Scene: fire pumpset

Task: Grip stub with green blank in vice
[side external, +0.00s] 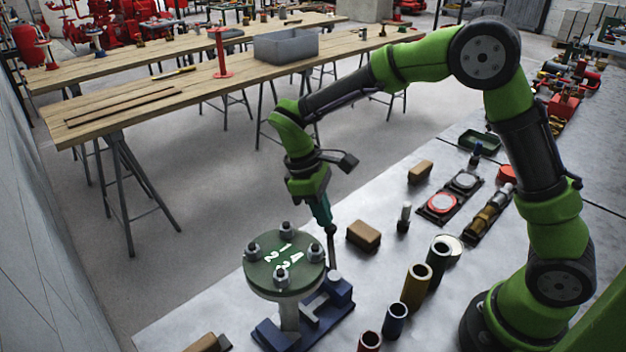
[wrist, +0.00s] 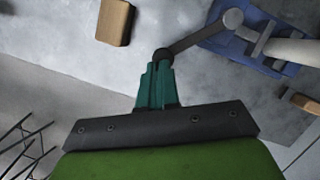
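The blue vice (side external: 275,335) stands on the grey bench. A pale stub (side external: 289,316) stands upright in it, topped by a round green blank (side external: 262,274) with white digits and several bolts. The blank hides part of the vice jaws. My gripper (side external: 328,226) is at the upper end of the vice's dark handle (side external: 332,250), right of the blank. In the wrist view my gripper (wrist: 160,68) has its teal fingers close together around the handle's round end. The handle (wrist: 200,36) runs from there to a pale hub (wrist: 232,18) beside the blue vice (wrist: 275,62).
A brown block (side external: 364,236) lies right of the handle; it also shows in the wrist view (wrist: 114,22). Several coloured sleeves, including a yellow one (side external: 415,288), stand between the vice and my arm's base. A red-disc tray (side external: 441,204) lies farther back. The bench's left edge is close.

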